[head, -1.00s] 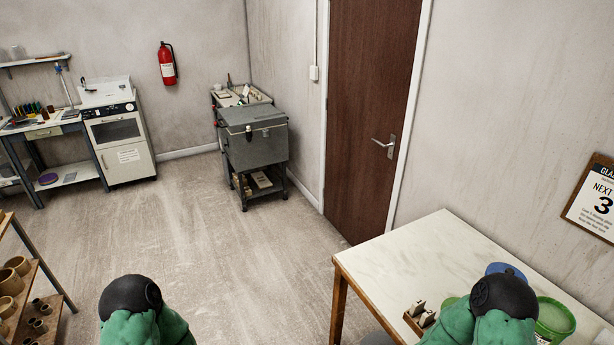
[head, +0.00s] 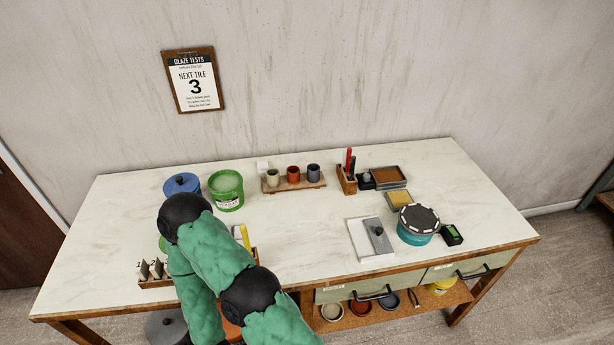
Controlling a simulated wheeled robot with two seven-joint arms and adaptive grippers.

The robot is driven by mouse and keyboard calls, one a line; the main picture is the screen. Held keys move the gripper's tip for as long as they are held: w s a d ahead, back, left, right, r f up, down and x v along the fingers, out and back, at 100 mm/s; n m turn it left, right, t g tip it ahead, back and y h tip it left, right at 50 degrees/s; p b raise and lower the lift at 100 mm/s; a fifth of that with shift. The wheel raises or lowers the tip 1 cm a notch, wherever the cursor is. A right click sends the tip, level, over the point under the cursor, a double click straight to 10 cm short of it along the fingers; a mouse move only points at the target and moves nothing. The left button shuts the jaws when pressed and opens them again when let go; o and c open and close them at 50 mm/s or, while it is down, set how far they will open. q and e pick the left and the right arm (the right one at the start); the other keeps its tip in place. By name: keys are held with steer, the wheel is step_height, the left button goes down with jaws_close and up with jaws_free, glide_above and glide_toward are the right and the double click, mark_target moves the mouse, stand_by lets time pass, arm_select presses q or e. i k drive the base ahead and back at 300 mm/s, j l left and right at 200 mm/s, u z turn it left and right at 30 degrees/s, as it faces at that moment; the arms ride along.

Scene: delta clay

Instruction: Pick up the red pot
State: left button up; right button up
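The red pot (head: 293,174) is a small reddish cup in the head view. It stands upright in the middle of a wooden board (head: 313,185) on the white-topped table, between a pale cup (head: 273,178) and a dark blue cup (head: 313,171). Nothing touches it from above. Green-sleeved arm links of mine with black joints cover the table's front left part, in front of and left of the pot. Neither gripper shows in the view.
The table (head: 290,230) stands against the wall. A tool holder (head: 347,181), trays (head: 388,177) and a teal tub (head: 417,227) are right. The tabletop before the board is clear.

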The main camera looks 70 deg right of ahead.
mark_target(293, 171)
steer(key=z, duration=2.15)
